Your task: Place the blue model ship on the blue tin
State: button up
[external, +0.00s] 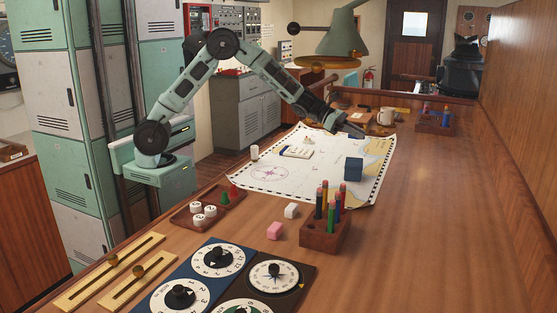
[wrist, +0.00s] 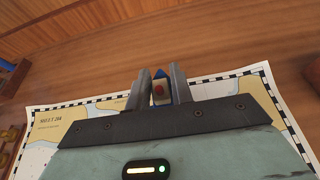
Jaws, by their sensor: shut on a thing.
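My gripper (external: 357,132) is over the far edge of the chart, at the end of my outstretched arm. In the wrist view its two fingers (wrist: 159,88) are shut on the blue model ship (wrist: 158,73), which shows a blue pointed end, a pale deck and a red round part. The rest of the ship is hidden by the gripper, and I cannot make it out in the external view. The blue tin (external: 353,169), a dark blue box, stands on the right part of the chart, nearer the external camera than my gripper. I cannot see the tin in the wrist view.
A pencil block (external: 325,236) stands in front of the tin. A mug (external: 386,116) and another holder (external: 435,123) stand beyond. A lamp (external: 335,42) hangs above. The table's right side is clear.

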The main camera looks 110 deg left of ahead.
aim_at(354, 162)
notch_tip(354, 162, down, 8)
jog(key=shift+f+p, duration=0.25)
jog(key=shift+p, duration=0.15)
jog(key=shift+f, duration=0.15)
jog(key=o, duration=0.9)
jog(key=shift+o, duration=0.2)
jog(key=shift+r, duration=0.2)
jog(key=b+v, duration=0.2)
jog(key=v, duration=1)
